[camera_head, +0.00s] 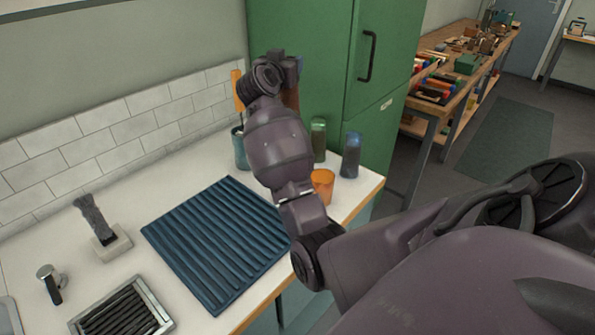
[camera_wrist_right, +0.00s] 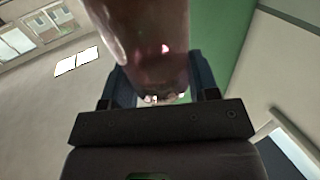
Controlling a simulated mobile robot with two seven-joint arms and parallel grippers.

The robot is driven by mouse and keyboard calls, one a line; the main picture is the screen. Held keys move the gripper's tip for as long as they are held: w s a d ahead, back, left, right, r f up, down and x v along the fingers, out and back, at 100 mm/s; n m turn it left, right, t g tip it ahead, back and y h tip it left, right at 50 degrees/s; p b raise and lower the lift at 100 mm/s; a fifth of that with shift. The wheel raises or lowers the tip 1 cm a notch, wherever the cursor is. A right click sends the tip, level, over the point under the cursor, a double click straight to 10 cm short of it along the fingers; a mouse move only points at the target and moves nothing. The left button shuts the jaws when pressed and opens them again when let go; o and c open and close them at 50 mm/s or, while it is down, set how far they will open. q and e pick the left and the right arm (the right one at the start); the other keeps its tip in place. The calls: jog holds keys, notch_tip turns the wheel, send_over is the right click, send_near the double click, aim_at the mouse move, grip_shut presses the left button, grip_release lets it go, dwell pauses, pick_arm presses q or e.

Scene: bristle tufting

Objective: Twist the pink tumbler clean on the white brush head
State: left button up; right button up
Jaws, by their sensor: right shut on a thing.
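My right gripper (camera_head: 285,65) is raised above the back of the counter, near the green cabinet. In the right wrist view the right gripper (camera_wrist_right: 160,88) is shut on the pink tumbler (camera_wrist_right: 145,40), which looks translucent and dull reddish there. In the head view only a brownish-red part of the tumbler (camera_head: 291,98) shows beside the gripper, the rest hidden by my arm. An upright brush (camera_head: 92,217) with grey bristles stands on a white block (camera_head: 111,243) at the left of the counter, well apart from the tumbler. My left gripper is not in view.
A blue ribbed mat (camera_head: 215,240) lies empty mid-counter. An orange cup (camera_head: 322,186), a green tumbler (camera_head: 318,140) and a blue-grey one (camera_head: 351,155) stand at the right. A teal holder (camera_head: 240,148) stands behind my arm. A tap (camera_head: 50,283) and drain grate (camera_head: 122,310) are front left.

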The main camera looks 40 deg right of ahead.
jog(key=d+f+g, duration=0.1)
jog(key=d+f+m, duration=0.1)
jog(key=d, duration=0.1)
jog(key=w+d+f+g+h, duration=0.1)
jog(key=shift+d+m+g, duration=0.15)
jog(key=shift+m+g, duration=0.15)
jog(key=shift+m, duration=0.1)
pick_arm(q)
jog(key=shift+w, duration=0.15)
pick_arm(e)
jog(key=shift+w+d+f+g, duration=0.1)
jog(key=shift+d+f+g, duration=0.2)
jog(key=shift+f, duration=0.15)
pick_arm(q)
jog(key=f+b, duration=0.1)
jog(key=b, duration=0.1)
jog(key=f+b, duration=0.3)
jog(key=b, duration=0.1)
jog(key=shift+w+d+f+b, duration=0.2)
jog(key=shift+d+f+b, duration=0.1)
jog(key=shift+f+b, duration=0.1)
pick_arm(e)
notch_tip(320, 180, down, 20)
jog(key=shift+r, duration=0.25)
